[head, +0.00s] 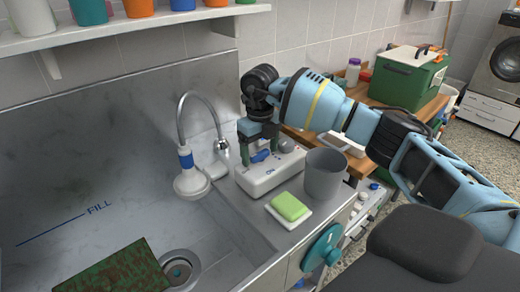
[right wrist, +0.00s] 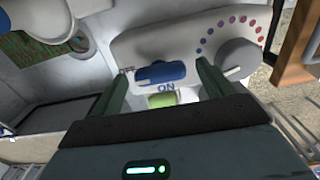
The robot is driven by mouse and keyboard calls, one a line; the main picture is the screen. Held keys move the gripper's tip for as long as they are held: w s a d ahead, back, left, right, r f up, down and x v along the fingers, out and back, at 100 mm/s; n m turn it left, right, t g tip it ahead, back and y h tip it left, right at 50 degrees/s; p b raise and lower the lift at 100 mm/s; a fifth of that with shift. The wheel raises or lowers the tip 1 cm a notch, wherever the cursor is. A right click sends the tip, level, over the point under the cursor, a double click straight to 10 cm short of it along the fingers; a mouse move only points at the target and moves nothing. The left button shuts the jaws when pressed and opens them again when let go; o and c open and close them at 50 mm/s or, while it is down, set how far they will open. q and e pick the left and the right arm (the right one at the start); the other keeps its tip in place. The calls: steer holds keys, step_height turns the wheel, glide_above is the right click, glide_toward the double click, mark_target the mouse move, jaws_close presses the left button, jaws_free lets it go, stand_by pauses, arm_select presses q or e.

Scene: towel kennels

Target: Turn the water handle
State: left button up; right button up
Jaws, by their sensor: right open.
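In the right wrist view the handle (right wrist: 161,73) lies roughly level, just above the word ON. My right gripper (head: 260,147) points down at the box. Its green fingers stand open on either side of the handle, as the right wrist view (right wrist: 164,70) also shows. I cannot tell whether a finger touches the handle. My left gripper is not in view.
A grey dial (right wrist: 238,58) with coloured dots is close beside the right finger. A grey cup (head: 325,174) and a green sponge (head: 289,206) stand near the box. The faucet and shower head (head: 191,183) are left of it, over the steel sink.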

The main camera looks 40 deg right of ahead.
steer(key=c, duration=1)
steer(key=shift+n, duration=0.4)
steer(key=n, duration=0.5)
steer(key=shift+n+p, duration=0.3)
steer(key=n, duration=0.5)
steer(key=shift+n, duration=0.4)
steer(key=o, duration=1)
